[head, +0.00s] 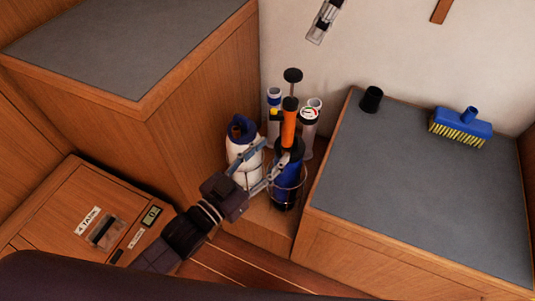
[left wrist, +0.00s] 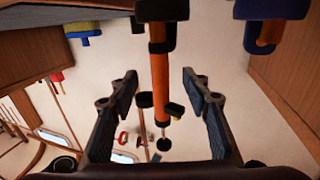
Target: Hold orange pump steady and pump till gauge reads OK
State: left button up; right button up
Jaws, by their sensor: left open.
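The orange pump (head: 289,128) stands upright in the corner between the lockers, its black handle (head: 293,75) raised on a thin rod. A blue body (head: 287,192) sits below its black collar, inside a wire ring. A round white gauge (head: 309,113) with red and green marks is just to its right; its reading is too small to tell. My left gripper (head: 273,153) is open beside the pump. In the left wrist view, the orange barrel (left wrist: 159,75) shows between the spread fingers, with a gap on each side. My right gripper is not in view.
A white bottle with a dark top (head: 244,170) stands close left of the pump, and pale cylinders (head: 274,97) stand behind. A black cup (head: 371,99) and a blue brush (head: 462,125) are on the right grey top. The left locker top (head: 110,45) is clear.

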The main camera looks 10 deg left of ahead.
aim_at(283, 141)
pick_arm(q)
jog(key=x, duration=0.7)
jog(key=shift+w+d, duration=0.2)
